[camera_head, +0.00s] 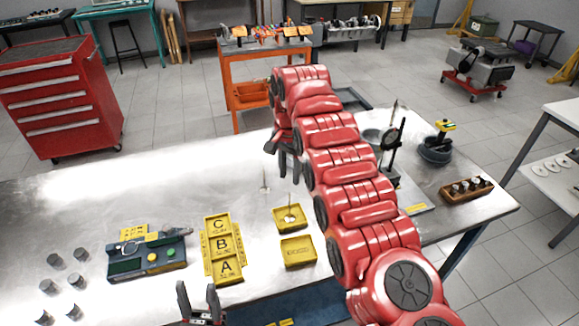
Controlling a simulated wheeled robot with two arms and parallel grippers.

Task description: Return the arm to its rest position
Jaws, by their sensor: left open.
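My right arm (345,172), red and segmented, reaches from the lower right far out over the steel workbench (120,205). Its gripper (289,168) hangs fingers down near the bench's far edge, partly hidden by the arm. I cannot tell how wide its fingers are apart, and I see nothing held in it. My left gripper (198,294) is at the bottom edge of the view, over the near part of the bench. Its two dark fingers point up and stand apart, with nothing between them.
Yellow A, B and C blocks (224,246), two yellow trays (298,252) and a dark fixture (147,253) lie on the bench. Small metal cylinders (55,261) stand at left. A gauge stand (392,143) and wooden holder (467,190) are right of the arm. The bench's left back is clear.

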